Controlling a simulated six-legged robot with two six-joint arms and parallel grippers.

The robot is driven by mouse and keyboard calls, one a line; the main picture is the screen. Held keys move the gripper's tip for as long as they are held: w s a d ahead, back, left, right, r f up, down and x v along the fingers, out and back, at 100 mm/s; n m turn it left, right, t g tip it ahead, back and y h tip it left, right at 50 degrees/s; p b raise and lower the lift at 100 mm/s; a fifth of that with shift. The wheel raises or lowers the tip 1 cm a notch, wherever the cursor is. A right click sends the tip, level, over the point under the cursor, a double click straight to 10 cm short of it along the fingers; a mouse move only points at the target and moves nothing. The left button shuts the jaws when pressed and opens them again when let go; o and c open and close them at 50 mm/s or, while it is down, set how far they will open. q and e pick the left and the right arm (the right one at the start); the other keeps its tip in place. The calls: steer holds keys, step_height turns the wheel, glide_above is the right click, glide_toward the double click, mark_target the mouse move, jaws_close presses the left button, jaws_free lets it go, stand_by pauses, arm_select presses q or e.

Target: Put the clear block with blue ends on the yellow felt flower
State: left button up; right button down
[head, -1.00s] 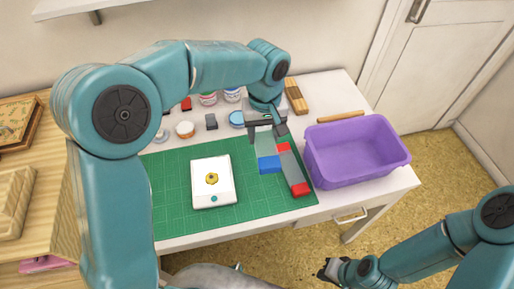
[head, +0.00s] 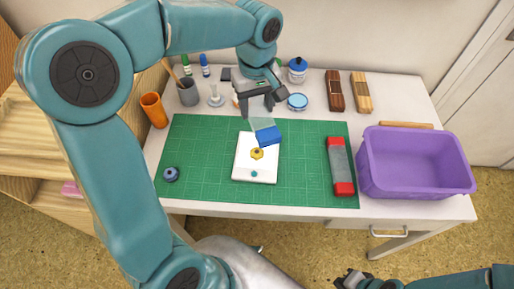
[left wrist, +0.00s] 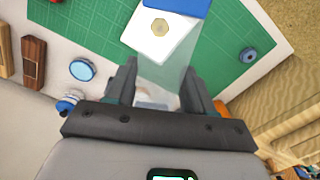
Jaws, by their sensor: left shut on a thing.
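My left gripper (head: 262,98) is shut on the clear block with blue ends (head: 268,136), near its upper end. The block hangs tilted above the white board, with one blue end low, just behind the yellow felt flower. In the left wrist view the clear body (left wrist: 165,72) runs between the fingers (left wrist: 160,88). The small yellow felt flower (head: 257,153) is at the middle of the white board (head: 245,172); it also shows in the left wrist view (left wrist: 160,27). My right gripper (head: 350,279) is at the bottom edge, away from the table; its jaws are too small to judge.
A clear block with red ends (head: 340,165) lies on the green mat (head: 205,150). A purple bin (head: 415,165) stands at the right. A dark blue round item (head: 171,174) sits at the mat's left. Jars, cups and brown blocks line the table's back.

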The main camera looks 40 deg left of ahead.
mark_target(257, 152)
arm_select(q)
step_height(257, 152, down, 17)
steer(key=shift+w+r+b, duration=0.1)
steer(key=shift+r+b, duration=0.1)
steer(key=shift+b, duration=0.25)
steer(key=shift+f+b, duration=0.2)
steer(key=shift+b, duration=0.1)
steer(key=o, duration=1.3)
steer(key=shift+r, duration=0.1)
steer(key=shift+c, duration=0.2)
